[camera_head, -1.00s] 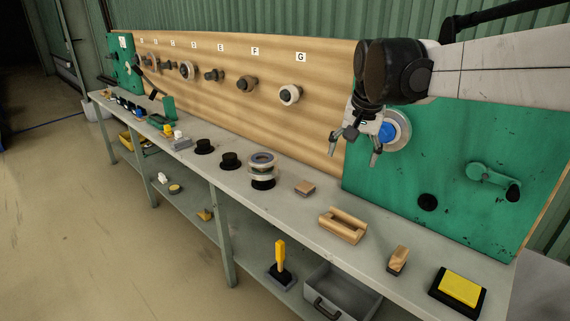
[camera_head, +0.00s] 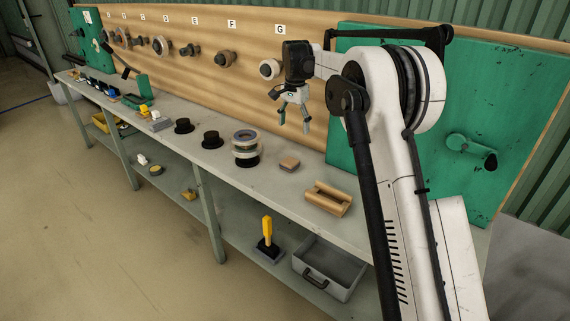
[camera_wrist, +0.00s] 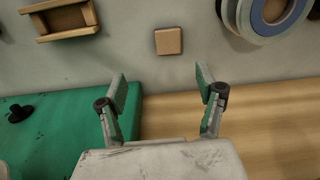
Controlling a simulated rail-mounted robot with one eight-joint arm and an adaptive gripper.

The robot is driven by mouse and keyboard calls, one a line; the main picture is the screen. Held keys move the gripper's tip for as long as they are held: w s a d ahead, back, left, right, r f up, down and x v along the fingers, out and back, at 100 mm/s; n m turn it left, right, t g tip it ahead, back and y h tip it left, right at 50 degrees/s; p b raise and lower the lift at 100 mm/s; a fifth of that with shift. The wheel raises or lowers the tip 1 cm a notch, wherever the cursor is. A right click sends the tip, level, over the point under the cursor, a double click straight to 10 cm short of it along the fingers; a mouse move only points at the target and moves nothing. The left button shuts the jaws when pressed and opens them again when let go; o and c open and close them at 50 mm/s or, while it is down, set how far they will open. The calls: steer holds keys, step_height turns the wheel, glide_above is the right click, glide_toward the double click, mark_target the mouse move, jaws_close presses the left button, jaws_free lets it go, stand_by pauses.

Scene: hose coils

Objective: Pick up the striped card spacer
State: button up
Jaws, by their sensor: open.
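I cannot make out clear stripes on any one piece, so I cannot tell which is the striped card spacer. A stack of pale rings (camera_head: 245,143) with a blue-grey band stands on a black base on the bench. Its rings also show at the top right of the wrist view (camera_wrist: 262,32). A small brown square block (camera_head: 289,164) lies right of the stack, and it shows plain-topped in the wrist view (camera_wrist: 168,41). My gripper (camera_head: 294,124) is open and empty, above the bench before the wooden board. In the wrist view its fingers (camera_wrist: 160,80) frame nothing.
A wooden cradle (camera_head: 328,198) lies right of the block. Two black hat-shaped stands (camera_head: 211,139) are left of the stack. The board (camera_head: 210,70) carries pegs with coils. A green panel (camera_head: 490,120) stands at right. A grey bin (camera_head: 330,268) sits on the lower shelf.

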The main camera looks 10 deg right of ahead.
mark_target(290, 161)
steer(key=shift+m+g, duration=0.3)
steer(key=w+f, duration=0.1)
steer(key=f, duration=1)
steer(key=w+f+b, duration=0.1)
steer(key=f, duration=0.5)
steer(key=shift+w+a+f, duration=0.35)
steer(key=shift+c, duration=0.3)
steer(key=c, duration=1)
steer(key=shift+r, duration=0.1)
